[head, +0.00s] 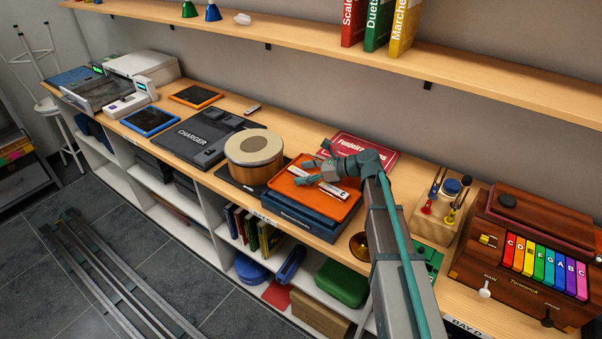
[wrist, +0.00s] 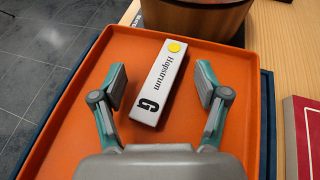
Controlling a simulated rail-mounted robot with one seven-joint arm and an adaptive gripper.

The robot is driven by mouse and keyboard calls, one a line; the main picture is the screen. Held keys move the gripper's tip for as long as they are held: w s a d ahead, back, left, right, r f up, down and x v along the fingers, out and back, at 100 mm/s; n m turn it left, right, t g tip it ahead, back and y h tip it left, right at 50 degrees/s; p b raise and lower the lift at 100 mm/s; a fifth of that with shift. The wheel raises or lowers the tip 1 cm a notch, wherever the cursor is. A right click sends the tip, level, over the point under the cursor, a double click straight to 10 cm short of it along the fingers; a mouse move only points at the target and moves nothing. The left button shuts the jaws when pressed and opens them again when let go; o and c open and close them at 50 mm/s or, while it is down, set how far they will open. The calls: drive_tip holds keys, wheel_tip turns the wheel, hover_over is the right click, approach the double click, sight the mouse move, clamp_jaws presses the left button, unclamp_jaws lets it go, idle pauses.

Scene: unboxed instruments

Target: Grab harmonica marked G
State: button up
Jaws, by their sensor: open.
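The harmonica marked G (wrist: 160,83) is a flat white bar with a yellow dot at its far end, a "Hapstrum" label and a black G at its near end. It lies on the orange tray (wrist: 60,130). In the head view the harmonica (head: 335,191) is partly hidden by a finger. My gripper (wrist: 165,84) is open, with one finger on each side of the harmonica and a gap on both sides. In the head view my gripper (head: 316,166) is over the orange tray (head: 335,212).
A round drum (head: 254,150) stands just left of the tray. A red book (head: 375,152) lies behind it. A wooden tool block (head: 437,222) and a colored-key instrument (head: 525,258) are to the right. A shelf (head: 300,50) runs above the counter.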

clamp_jaws()
idle(0.3)
drive_tip(key=shift+r, duration=0.15)
